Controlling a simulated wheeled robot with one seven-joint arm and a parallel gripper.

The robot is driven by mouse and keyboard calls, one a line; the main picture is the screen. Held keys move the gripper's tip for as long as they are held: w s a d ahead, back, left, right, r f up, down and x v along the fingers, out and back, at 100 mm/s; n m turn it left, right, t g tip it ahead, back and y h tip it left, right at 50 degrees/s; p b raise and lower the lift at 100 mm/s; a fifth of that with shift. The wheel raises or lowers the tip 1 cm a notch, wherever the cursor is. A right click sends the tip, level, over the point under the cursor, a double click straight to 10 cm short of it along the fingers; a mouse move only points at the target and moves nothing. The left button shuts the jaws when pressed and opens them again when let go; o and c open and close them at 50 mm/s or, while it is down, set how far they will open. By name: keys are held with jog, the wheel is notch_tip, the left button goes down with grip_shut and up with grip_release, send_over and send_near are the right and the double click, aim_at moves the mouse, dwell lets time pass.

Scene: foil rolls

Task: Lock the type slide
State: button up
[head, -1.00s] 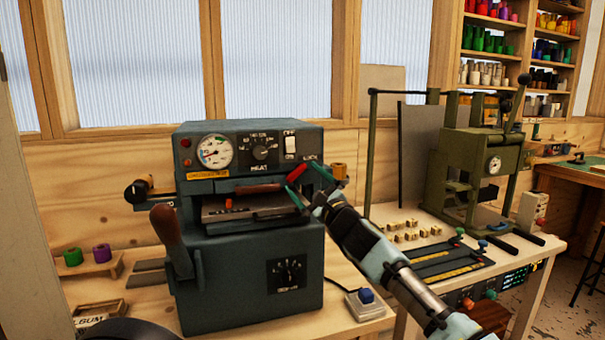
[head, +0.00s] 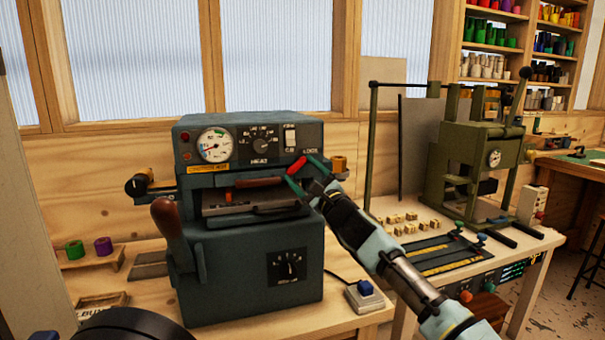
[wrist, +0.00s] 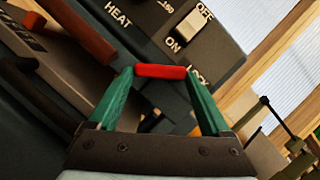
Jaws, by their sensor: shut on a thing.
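My gripper (head: 302,174) has green fingers and is shut on a red lever grip (head: 297,166) at the front right of the blue-grey press (head: 255,260), just below the LOCK label. In the wrist view the red grip (wrist: 160,71) spans between the two fingertips. The type slide (head: 245,206) is a dark plate in the slot of the press, with a brown handle (head: 258,182) above it. My fingers and wrist hide the lower part of the lever and the right end of the slot.
A brass cylinder (head: 338,164) sticks out just right of my gripper. A large brown-handled lever (head: 172,230) stands at the press's left front. A blue-button box (head: 364,290) lies at right. A green press (head: 470,180) stands on the table behind my arm.

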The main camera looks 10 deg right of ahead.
jog(key=shift+c, duration=0.6)
jog(key=shift+d+f+n+g+y+b, duration=0.1)
jog(key=shift+n+g+y+b, duration=0.3)
jog(key=shift+n, duration=0.5)
jog(key=o, duration=1.2)
jog(key=shift+c, duration=0.2)
jog(key=b+v, duration=0.4)
jog(key=v, duration=0.6)
jog(key=shift+s, duration=0.35)
